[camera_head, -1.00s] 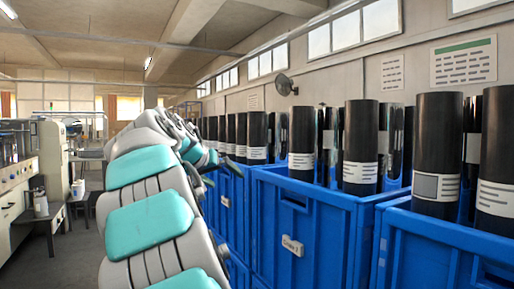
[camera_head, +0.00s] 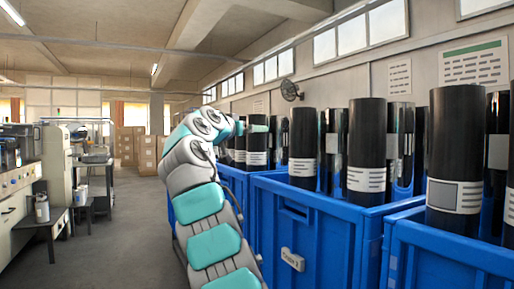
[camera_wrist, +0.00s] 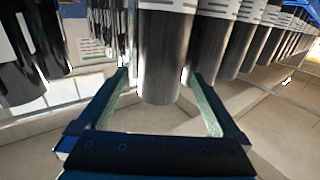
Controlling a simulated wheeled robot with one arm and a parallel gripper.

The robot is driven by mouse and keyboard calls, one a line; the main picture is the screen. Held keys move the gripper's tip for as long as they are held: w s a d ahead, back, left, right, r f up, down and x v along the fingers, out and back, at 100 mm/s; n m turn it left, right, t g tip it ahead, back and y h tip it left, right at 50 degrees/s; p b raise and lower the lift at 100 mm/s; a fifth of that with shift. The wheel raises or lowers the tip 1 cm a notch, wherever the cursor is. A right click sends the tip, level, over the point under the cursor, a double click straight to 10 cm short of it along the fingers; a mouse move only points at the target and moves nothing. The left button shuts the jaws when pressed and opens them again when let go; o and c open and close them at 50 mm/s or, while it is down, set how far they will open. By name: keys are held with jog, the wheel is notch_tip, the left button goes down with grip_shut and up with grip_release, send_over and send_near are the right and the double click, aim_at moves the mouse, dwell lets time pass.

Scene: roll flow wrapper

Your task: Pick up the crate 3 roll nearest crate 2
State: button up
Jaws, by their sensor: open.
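The nearer blue crate (camera_head: 325,245) has a small front label that seems to read Crate 2. Behind it stands another blue crate (camera_head: 236,181) holding upright black rolls with white labels. My arm reaches to this farther crate, and my gripper (camera_head: 262,128) is near the top of a roll (camera_head: 257,148) at its near end. In the wrist view, which is upside down, my gripper (camera_wrist: 158,78) is open. A black roll (camera_wrist: 165,60) shows between its two fingers, its top end toward the palm. I see no contact with either finger.
More black rolls (camera_wrist: 240,45) stand close beside it in the wrist view. Tall rolls (camera_head: 367,150) rise from the nearer crate. The wall is on the right. The floor aisle (camera_head: 120,235) at the left is clear, beside a bench (camera_head: 15,200).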

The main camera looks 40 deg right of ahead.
jog(key=p+x, duration=0.2)
jog(key=x, duration=0.3)
jog(key=shift+w+d+f+p, duration=0.15)
jog(key=shift+w+d+p, duration=0.1)
jog(key=shift+p, duration=0.15)
jog(key=shift+s, duration=0.1)
jog(key=shift+c, duration=0.2)
grip_shut()
